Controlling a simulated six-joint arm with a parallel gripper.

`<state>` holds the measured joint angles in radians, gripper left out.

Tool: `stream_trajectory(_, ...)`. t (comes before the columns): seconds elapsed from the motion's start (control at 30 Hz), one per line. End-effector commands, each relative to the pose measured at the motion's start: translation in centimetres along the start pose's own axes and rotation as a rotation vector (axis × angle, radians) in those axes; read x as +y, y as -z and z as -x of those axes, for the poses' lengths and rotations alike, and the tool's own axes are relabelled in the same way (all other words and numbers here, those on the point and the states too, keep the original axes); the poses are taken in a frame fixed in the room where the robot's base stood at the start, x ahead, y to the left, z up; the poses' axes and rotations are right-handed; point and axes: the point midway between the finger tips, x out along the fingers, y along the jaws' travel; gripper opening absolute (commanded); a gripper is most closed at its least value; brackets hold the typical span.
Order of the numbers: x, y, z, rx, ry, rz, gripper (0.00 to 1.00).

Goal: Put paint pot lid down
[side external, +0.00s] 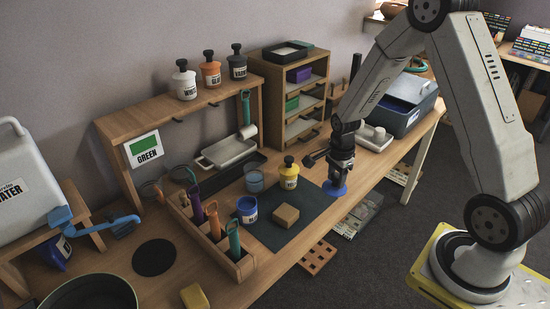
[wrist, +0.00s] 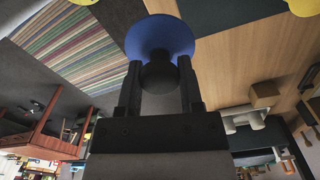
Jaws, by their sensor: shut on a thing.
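My gripper (side external: 340,172) is shut on the black knob of a blue paint pot lid (side external: 334,189). The lid is a round disc hanging below the fingers, at the right side of the dark mat, near the table's front edge. In the wrist view my gripper (wrist: 159,70) has a finger on each side of the knob, with the blue lid (wrist: 160,35) beyond it. I cannot tell whether the lid touches the table. A blue paint pot (side external: 247,209) stands lidless on the mat's left part. A yellow pot (side external: 289,172) with a black-knobbed lid stands behind it.
A tan block (side external: 286,216) lies on the dark mat (side external: 290,236). A wooden rack (side external: 240,266) holds several coloured-handled tools at the left. A shelf (side external: 180,105) with bottles and a small drawer cabinet (side external: 258,67) stand behind. A grey-blue box (side external: 408,105) is at the right.

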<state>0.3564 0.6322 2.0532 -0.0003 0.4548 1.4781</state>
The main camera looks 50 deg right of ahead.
Motion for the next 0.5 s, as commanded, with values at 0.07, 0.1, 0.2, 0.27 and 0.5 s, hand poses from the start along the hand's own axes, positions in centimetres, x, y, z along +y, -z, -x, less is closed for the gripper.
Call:
stream_trajectory(0.07,-1.1,0.0,-0.6,0.0,0.0,0.0,0.0)
stream_trajectory(0.1,-1.7,0.0,-0.8,0.0,0.0,0.0,0.0)
stream_trajectory(0.2,-3.0,0.0,-1.4,0.0,0.0,0.0,0.0)
stream_trajectory(0.27,-3.8,0.0,-1.7,0.0,0.0,0.0,0.0)
stream_trajectory(0.5,-6.1,0.1,-4.0,0.0,-0.002,0.001,0.0)
